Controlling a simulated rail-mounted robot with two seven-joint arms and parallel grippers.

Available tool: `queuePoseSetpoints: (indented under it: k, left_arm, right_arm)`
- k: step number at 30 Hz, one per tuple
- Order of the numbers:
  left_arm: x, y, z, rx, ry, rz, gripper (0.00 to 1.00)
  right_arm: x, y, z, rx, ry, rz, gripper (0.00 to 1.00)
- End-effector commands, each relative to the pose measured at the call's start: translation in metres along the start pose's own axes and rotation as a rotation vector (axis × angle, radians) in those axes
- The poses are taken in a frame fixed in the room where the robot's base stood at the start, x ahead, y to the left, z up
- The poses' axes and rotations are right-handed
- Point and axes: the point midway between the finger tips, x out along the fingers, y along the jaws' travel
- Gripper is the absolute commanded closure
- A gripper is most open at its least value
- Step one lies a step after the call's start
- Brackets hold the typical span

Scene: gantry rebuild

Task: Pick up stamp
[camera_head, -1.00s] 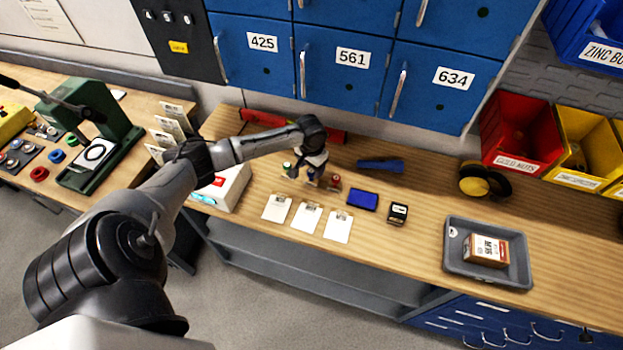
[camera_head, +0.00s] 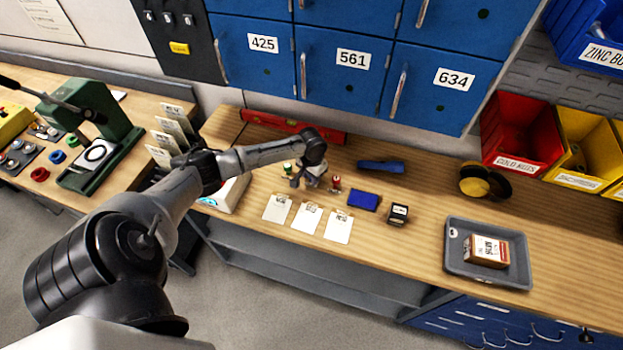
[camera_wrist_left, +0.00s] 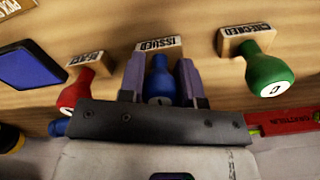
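A stamp with a blue handle (camera_wrist_left: 160,88) and a block labelled ISSUED stands upright on the wooden bench in the left wrist view. My left gripper (camera_wrist_left: 161,63) is lowered around it, one finger on each side of the handle, and looks open with small gaps. In the head view my left gripper (camera_head: 308,183) is low over the bench and mostly hides this stamp. A red-handled stamp (camera_wrist_left: 76,92) stands to one side of it and a green-handled stamp (camera_wrist_left: 268,74), labelled CHECKED, to the other. They also show in the head view, red (camera_head: 335,184) and green (camera_head: 287,167). My right gripper is out of view.
A blue ink pad (camera_head: 363,201), a small dark box (camera_head: 398,214) and several white tags (camera_head: 307,220) lie near the stamps. A red level (camera_head: 270,121) lies behind, with a blue tool (camera_head: 380,166) to the right. A grey tray (camera_head: 458,266) holds a carton (camera_head: 486,252).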

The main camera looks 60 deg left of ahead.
Motion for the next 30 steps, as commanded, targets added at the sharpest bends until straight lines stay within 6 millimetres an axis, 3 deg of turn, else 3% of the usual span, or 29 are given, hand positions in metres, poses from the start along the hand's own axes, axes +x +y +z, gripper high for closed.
queuePoseSetpoints:
  k: [7, 17, 26, 30]
  left_arm:
    - [0.000, 0.000, 0.000, 0.000, 0.000, 0.000, 0.93]
    - [-0.003, 0.000, 0.000, 0.000, 0.001, 0.000, 0.93]
    - [-0.035, -0.001, -0.001, 0.001, 0.003, -0.001, 0.93]
    - [-0.034, 0.029, 0.006, 0.005, 0.000, 0.004, 0.93]
  right_arm:
    - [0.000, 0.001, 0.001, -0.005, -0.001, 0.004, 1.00]
    - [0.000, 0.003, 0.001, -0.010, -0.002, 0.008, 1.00]
    - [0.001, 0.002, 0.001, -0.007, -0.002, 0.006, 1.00]
    - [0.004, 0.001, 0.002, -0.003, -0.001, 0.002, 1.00]
